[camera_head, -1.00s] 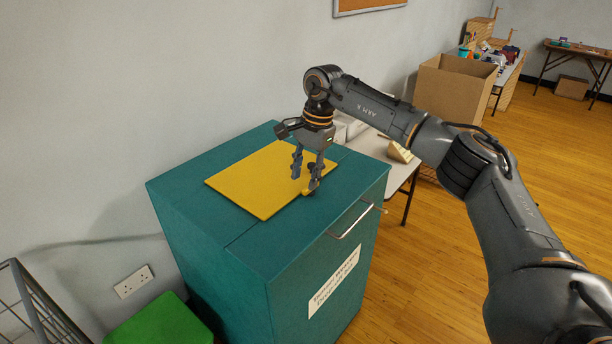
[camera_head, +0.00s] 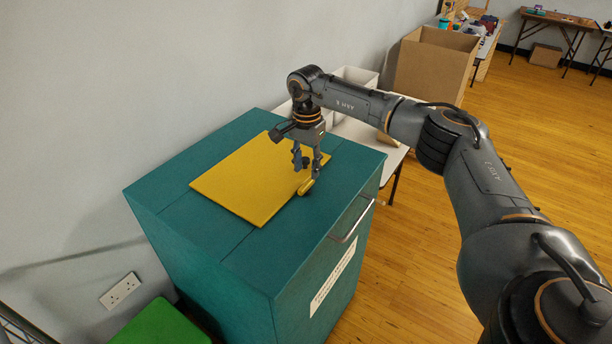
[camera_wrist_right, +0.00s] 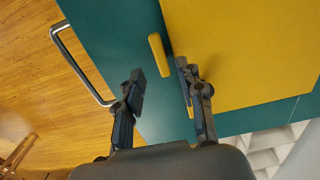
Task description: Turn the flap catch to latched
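The yellow flap (camera_head: 240,185) lies flat on top of the teal cabinet (camera_head: 185,210). The flap catch (camera_head: 308,186) is a small yellow bar beside the flap's right edge. In the wrist view the catch (camera_wrist_right: 159,55) lies roughly parallel to the edge of the flap (camera_wrist_right: 240,50), on the teal top. My right gripper (camera_head: 308,170) points down over the catch. In the wrist view its fingers (camera_wrist_right: 163,84) are apart, with the catch just beyond the gap between their tips. Contact with the catch cannot be told. My left gripper is not in view.
A metal handle (camera_head: 352,222) and a white label (camera_head: 333,277) are on the cabinet's front. A wall stands close behind. A white table with white bins (camera_head: 357,80) is beyond the cabinet, and a large cardboard box (camera_head: 433,65) stands further back. Open wooden floor lies to the right.

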